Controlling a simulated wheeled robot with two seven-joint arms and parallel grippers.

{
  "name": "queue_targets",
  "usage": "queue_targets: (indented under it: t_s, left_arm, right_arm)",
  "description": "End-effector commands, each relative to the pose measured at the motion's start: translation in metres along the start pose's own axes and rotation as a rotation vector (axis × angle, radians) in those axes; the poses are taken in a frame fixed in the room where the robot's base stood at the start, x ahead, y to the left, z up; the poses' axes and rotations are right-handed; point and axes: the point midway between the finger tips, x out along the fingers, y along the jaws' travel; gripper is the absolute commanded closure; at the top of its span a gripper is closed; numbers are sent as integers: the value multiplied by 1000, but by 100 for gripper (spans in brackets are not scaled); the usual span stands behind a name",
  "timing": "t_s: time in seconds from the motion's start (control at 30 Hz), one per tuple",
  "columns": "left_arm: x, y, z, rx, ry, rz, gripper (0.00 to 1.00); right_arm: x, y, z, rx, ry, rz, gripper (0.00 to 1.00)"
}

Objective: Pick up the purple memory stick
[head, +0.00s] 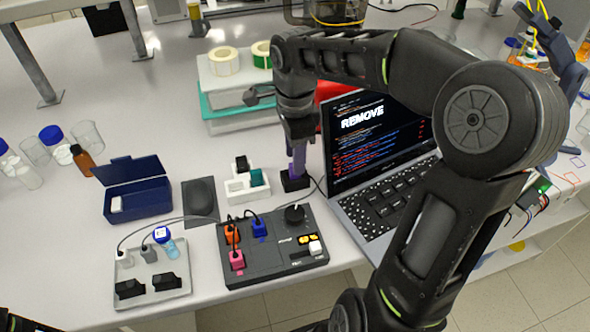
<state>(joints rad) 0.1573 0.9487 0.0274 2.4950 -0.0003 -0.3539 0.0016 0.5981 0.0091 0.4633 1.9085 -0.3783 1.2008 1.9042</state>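The purple memory stick (297,160) stands upright in a small black base (294,182) on the table, just left of the laptop. My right gripper (299,136) points down right over the stick, and its fingers cover the stick's top end. Whether the fingers are closed on the stick or only around it cannot be told from this view. My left gripper is not in view; only a dark bit of my own body shows in the bottom left corner.
An open laptop (383,160) stands close on the right. A white holder (247,184) with small sticks is on the left. A dark control box (280,262) with plugs and a knob lies in front. A blue open box (138,198) and a grey tray (165,300) are further left.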

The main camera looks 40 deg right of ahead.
Motion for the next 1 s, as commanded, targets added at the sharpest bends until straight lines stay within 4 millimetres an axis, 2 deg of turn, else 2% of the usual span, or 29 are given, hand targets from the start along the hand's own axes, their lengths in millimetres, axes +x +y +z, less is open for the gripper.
queue_targets:
  t_s: [0.1, 0.23, 0.83, 1.0]
  left_arm:
    - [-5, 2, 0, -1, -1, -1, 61]
    - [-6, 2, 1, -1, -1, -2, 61]
    - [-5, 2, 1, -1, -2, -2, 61]
    - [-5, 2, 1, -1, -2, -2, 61]
  right_arm:
    - [18, 2, 0, 2, -1, 5, 60]
    - [30, 2, 1, 0, -1, 3, 60]
    - [31, 1, 1, 0, -1, 1, 60]
    - [31, 1, 1, 0, -1, 1, 73]
